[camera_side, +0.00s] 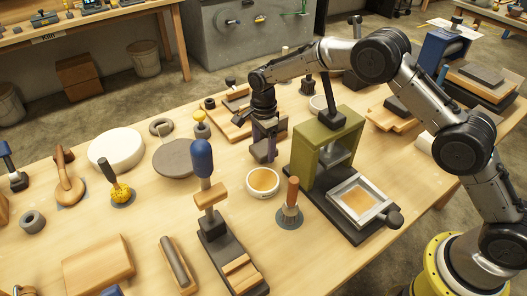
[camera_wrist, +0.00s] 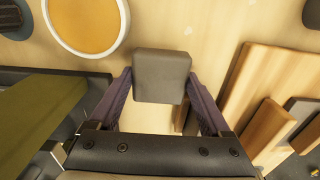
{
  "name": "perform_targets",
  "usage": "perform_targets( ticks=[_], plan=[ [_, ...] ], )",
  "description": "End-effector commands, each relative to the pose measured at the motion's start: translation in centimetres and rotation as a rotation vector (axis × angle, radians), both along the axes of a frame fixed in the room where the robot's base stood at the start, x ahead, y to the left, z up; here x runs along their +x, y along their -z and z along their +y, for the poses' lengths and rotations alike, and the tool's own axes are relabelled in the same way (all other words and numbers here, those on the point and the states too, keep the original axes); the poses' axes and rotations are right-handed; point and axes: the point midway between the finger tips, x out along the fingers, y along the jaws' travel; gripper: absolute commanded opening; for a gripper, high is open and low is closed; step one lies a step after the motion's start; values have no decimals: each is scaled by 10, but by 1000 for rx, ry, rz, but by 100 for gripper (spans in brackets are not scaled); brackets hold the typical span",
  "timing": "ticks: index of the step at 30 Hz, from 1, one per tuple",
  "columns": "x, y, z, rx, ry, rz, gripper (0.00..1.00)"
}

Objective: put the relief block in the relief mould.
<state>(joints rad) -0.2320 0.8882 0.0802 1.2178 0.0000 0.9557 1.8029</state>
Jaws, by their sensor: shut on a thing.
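My gripper (camera_side: 264,152) hangs over the table behind the white bowl and left of the green press. In the wrist view its two purple fingers are shut on a dark grey, square-faced block (camera_wrist: 162,70), which I take to be the relief block. The block sits between the fingertips, its flat face towards the camera. In the side view the fingers mostly hide it, and I cannot tell its height above the table. I cannot tell for certain which thing is the relief mould. A metal-framed tray (camera_side: 345,190) with an orange middle lies on the press base.
The green press (camera_side: 305,158) stands close beside my gripper; it also fills the left of the wrist view (camera_wrist: 40,115). The white bowl (camera_side: 263,190) with orange contents is near the block (camera_wrist: 122,35). Wooden boards (camera_wrist: 250,80) lie at right in the wrist view.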

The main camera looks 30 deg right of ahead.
Motion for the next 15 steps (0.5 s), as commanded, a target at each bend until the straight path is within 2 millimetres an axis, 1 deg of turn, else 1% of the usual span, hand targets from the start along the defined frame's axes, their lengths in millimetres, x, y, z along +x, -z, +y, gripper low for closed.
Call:
perform_targets(
  ticks=[1, 6, 12, 15],
  plan=[
    [2, -12, 0, 2, 0, -8, 0],
    [2, -46, 0, 2, 0, -8, 0],
    [1, -74, 0, 1, -3, -5, 0],
    [3, -82, -5, 1, -31, -4, 0]
  ],
)
